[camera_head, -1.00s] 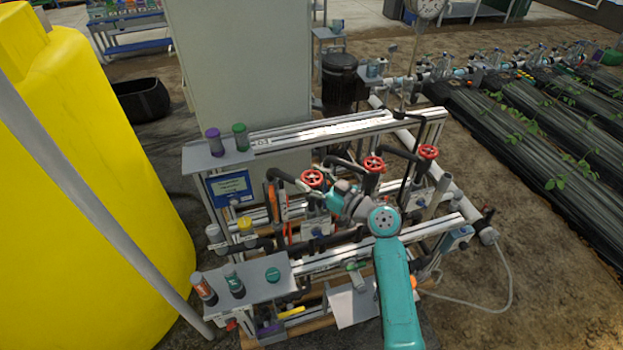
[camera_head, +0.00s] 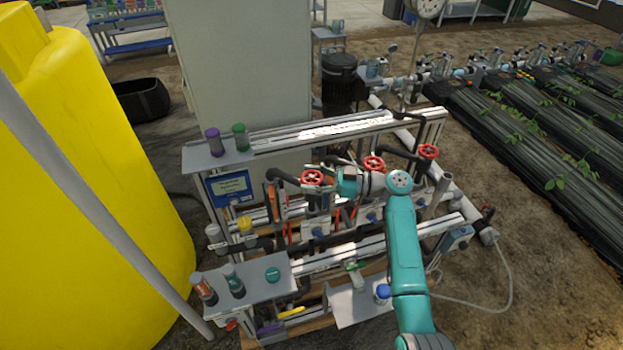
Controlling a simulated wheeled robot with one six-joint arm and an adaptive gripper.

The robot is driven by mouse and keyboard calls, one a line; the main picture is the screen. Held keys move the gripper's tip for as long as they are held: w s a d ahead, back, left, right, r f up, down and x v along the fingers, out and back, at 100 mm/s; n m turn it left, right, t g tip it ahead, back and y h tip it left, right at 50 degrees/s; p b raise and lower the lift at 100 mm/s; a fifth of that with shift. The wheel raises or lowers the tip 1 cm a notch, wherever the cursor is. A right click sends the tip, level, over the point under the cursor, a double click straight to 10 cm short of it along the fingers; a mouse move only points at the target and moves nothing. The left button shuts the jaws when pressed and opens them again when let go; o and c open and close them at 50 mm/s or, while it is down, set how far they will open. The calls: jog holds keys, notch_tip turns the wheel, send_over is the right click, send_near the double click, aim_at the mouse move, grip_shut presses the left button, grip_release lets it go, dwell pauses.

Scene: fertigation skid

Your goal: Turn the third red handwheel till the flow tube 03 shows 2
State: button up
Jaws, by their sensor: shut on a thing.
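Three red handwheels stand in a row on the skid: the left handwheel (camera_head: 312,178), the middle handwheel (camera_head: 373,163) and the right handwheel (camera_head: 428,152). My gripper (camera_head: 328,180) is at the right side of the left handwheel and shut on it. Its fingers are small and mostly hidden by my teal wrist, which lies just right of that wheel and below the middle one. I cannot make out flow tube 03 or its reading. Orange-red upright parts (camera_head: 289,230) show below the wheels, too small to read.
Rails and pipes surround the wheels closely. Purple (camera_head: 215,142) and green (camera_head: 240,137) capped containers stand on the upper left shelf. More bottles (camera_head: 233,283) stand on the lower left shelf (camera_head: 258,272). A yellow tank (camera_head: 90,180) fills the left.

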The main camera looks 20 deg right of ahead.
jog(key=shift+f, duration=0.1)
jog(key=o, duration=1.2)
jog(key=shift+c, duration=0.2)
jog(key=v, duration=0.7)
jog(key=shift+d, duration=0.15)
jog(key=shift+s, duration=0.15)
